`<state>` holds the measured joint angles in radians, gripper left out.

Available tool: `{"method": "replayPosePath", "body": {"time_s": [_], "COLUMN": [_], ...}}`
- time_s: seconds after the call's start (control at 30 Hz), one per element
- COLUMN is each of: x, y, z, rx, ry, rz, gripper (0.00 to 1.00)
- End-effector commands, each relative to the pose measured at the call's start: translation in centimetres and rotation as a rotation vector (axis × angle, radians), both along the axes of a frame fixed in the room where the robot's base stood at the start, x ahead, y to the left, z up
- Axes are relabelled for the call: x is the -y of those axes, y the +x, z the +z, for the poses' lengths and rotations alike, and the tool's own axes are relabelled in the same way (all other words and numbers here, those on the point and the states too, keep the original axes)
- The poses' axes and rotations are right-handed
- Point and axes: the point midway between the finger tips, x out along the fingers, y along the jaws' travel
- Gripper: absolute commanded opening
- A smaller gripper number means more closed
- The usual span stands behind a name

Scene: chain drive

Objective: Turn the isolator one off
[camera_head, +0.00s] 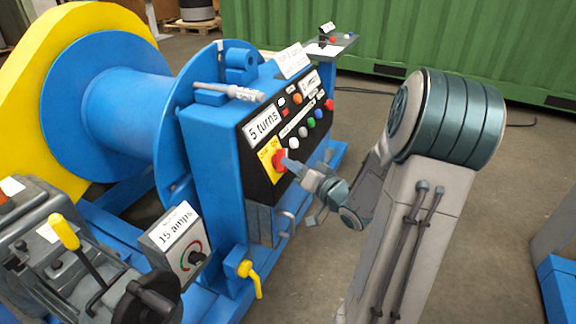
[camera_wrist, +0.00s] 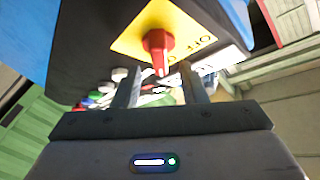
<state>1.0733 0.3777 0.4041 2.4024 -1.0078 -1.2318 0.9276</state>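The isolator is a red rotary knob on a yellow plate (camera_head: 268,152), on the black front panel of the blue machine. The knob (camera_head: 279,159) shows in the head view just beyond my gripper (camera_head: 292,165). In the wrist view the red knob (camera_wrist: 158,42) stands out from the yellow plate (camera_wrist: 180,22), with its red pointer toward my gripper. My gripper (camera_wrist: 165,80) has its two fingers apart, one on each side of the pointer's tip. I cannot tell whether either finger touches it. Lettering beside the knob is partly legible.
The black panel (camera_head: 258,187) also carries several coloured buttons (camera_head: 310,122) and a "5 turns" label (camera_head: 264,126). A "15 amps" box (camera_head: 178,240) and a yellow valve handle (camera_head: 250,277) sit lower left. Open floor (camera_head: 320,262) lies in front of the machine.

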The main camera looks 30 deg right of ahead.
Motion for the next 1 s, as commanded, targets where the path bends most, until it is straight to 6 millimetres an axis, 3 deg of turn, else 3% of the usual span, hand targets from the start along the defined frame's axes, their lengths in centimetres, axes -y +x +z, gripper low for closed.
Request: {"method": "replayPosePath", "body": {"time_s": [0.2,0.57,0.7,1.0], "x": [-0.6,-0.7,-0.7,-0.7], "y": [2.5,3.0,3.0,3.0], "z": [-0.1,0.0,0.0,0.0], "rx": [0.0,-0.001,-0.001,0.006], "ry": [-0.001,0.0,0.0,-0.01], "rz": [0.0,-0.001,-0.001,0.005], "gripper": [0.38,0.38,0.02,0.0]}}
